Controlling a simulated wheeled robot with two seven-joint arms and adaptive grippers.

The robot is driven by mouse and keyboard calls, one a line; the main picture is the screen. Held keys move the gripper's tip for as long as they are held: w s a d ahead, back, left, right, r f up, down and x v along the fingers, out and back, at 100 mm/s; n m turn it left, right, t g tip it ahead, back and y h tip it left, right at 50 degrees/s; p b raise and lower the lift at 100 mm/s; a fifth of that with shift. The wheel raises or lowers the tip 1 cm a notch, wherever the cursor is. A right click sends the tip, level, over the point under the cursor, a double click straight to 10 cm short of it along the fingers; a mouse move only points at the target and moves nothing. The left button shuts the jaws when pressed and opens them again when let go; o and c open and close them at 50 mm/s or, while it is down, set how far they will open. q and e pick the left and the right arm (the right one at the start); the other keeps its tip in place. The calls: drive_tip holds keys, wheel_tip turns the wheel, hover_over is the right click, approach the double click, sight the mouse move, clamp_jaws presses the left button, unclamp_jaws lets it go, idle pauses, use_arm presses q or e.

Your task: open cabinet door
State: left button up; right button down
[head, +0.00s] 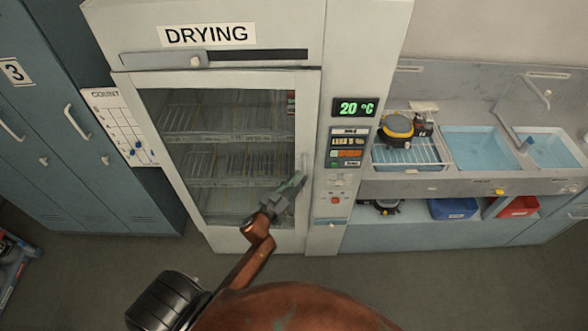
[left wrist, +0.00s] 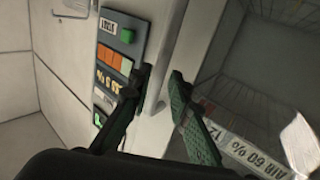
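The white drying cabinet (head: 215,25) stands in the middle of the head view under a "DRYING" label. Its glass door (head: 222,150) has a white frame and looks closed, with wire shelves behind the glass. A pale upright handle (head: 304,162) is faintly visible on the door's right side. My left gripper (head: 299,181) is at that side, close to the handle's lower part. Contact with the handle cannot be told. My right gripper is out of view.
A control panel (head: 347,150) reading 20 °C is right of the door. A sink counter (head: 480,187) with a yellow-black device (head: 397,128) stands farther right. Blue lockers (head: 90,150) and a chart board (head: 120,125) are at left. The floor in front is clear.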

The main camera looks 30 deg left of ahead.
sight(304, 174)
use_arm(q)
drive_tip(key=shift+w+d, duration=0.2)
drive_tip(key=shift+w, duration=1.3)
drive_tip(key=shift+c, duration=0.3)
drive_tip(key=shift+s, duration=0.1)
clamp_jaws()
